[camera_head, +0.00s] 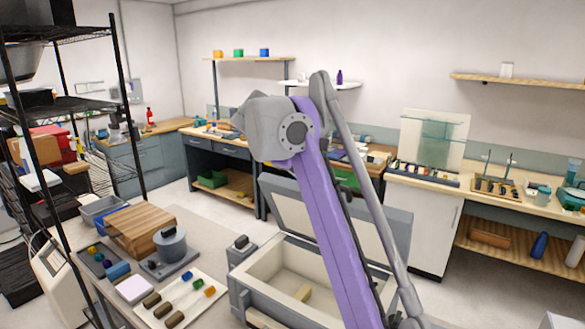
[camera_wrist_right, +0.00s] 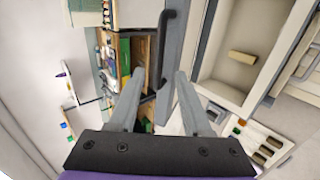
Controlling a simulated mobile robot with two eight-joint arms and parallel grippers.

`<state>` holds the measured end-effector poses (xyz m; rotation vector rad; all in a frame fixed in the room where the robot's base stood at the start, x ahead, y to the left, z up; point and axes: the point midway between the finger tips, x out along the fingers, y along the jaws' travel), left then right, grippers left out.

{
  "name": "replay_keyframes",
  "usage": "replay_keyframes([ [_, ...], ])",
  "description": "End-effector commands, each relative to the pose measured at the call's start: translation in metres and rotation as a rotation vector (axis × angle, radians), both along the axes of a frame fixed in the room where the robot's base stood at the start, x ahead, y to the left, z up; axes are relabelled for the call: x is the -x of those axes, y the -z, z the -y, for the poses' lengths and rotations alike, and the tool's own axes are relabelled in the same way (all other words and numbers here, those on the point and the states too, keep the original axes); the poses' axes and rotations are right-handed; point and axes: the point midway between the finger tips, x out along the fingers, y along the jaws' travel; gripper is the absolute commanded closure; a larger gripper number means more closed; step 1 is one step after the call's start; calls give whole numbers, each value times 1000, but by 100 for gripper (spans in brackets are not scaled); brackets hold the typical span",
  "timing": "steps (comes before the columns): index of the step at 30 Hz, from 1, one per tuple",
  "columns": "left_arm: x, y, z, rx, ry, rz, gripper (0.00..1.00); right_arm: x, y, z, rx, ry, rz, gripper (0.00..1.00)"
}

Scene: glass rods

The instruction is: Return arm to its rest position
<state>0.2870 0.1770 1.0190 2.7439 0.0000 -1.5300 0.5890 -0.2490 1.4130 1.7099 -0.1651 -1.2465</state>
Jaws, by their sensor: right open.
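My right arm (camera_head: 325,205), purple with a grey joint at its top, rises from the lower right in the head view. It crosses in front of the open chest. The right gripper (camera_wrist_right: 160,76) shows only in the wrist view; its two grey fingers are apart with nothing held. The black handle of the chest lid (camera_wrist_right: 165,40) appears between the fingertips; I cannot tell how far beyond them it is. The head view does not show this gripper clearly. My left gripper is in neither view.
The grey chest (camera_head: 240,297) stands open, lid (camera_head: 290,200) raised, with a yellowish block (camera_head: 303,293) inside. On the left are a table with a white tray (camera_head: 207,312) of coloured pieces, a wooden box (camera_head: 140,230) and a black rack (camera_head: 128,95). Counters line the back.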

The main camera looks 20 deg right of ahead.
Motion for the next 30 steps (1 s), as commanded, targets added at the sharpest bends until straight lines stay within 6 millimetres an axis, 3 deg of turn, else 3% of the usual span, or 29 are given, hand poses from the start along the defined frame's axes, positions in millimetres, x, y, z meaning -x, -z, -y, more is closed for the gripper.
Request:
replay_keyframes([
  [8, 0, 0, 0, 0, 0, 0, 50, 9, 9, -2, -62, 19, 13, 51],
  [14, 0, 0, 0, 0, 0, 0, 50, 47, 57, -12, -259, 81, 58, 51],
  [20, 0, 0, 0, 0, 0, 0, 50, 110, 139, -26, -478, 160, 108, 51],
  [30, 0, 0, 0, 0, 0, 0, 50, 247, 319, -58, -831, 311, 191, 51],
])
